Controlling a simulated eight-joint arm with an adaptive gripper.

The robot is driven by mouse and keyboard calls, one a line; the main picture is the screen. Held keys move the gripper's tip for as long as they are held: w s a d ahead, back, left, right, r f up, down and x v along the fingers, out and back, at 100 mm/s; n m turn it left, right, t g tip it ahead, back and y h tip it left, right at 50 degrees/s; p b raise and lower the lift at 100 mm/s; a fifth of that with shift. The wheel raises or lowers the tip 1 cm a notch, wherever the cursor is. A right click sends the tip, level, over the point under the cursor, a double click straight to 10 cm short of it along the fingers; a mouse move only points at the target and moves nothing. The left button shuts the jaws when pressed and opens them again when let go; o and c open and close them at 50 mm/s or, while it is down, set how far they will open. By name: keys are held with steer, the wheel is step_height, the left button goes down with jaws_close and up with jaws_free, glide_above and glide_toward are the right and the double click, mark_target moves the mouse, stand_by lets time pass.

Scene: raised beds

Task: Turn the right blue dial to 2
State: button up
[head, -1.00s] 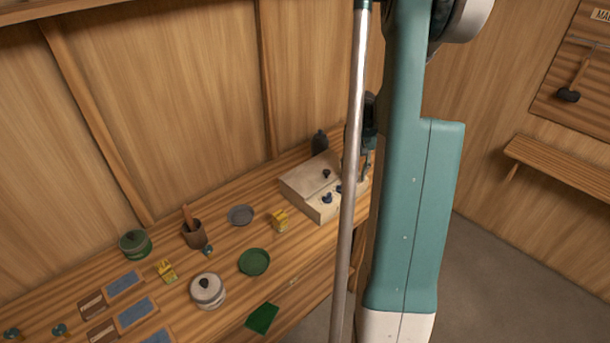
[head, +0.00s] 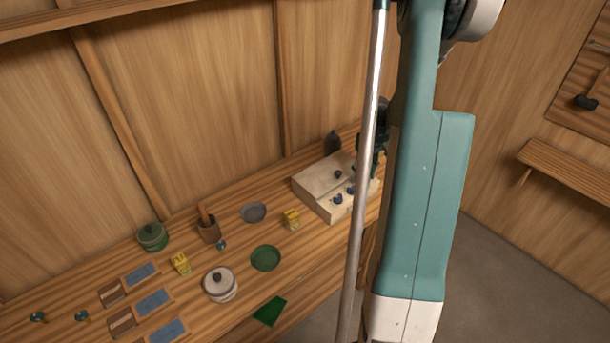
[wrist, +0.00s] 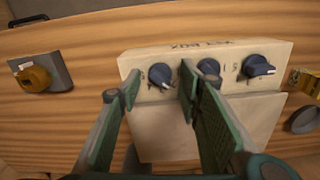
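A pale box (head: 312,198) with blue dials stands at the right end of the bench. In the wrist view the box (wrist: 190,130) appears upside down, with three blue dials in a row. The right blue dial (wrist: 160,76) is leftmost there; the middle dial (wrist: 208,67) and left dial (wrist: 257,66) are beside it. My gripper (wrist: 150,87) is open, its fingers on either side of the right dial, with no clear contact. The dial's setting is too small to read. In the head view my gripper hides the right dial.
A yellow knob on a grey plate (wrist: 58,73) lies beside the box in the wrist view. A dark bottle (head: 332,143) stands behind the box. A yellow block (head: 291,219), a grey dish (head: 253,212) and a green dish (head: 265,258) lie to its left.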

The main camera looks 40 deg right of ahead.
steer(key=shift+r+n+p, duration=0.1)
steer(key=shift+n+p, duration=0.3)
steer(key=shift+n, duration=0.2)
steer(key=shift+r, duration=0.15)
step_height(320, 180, up, 7)
steer(key=shift+r, duration=0.2)
steer(key=w+a+r+t+b, duration=0.1)
steer(key=a+b, duration=0.4)
steer(key=a, duration=0.9)
steer(key=w+a+r+t+h+b, duration=0.1)
steer(key=w+a+r+b, duration=0.2)
steer(key=a, duration=1)
steer(key=shift+a+t+b, duration=0.3)
steer(key=shift+a+b, duration=0.05)
steer(key=shift+b, duration=1.45)
steer(key=shift+w+a+r, duration=0.1)
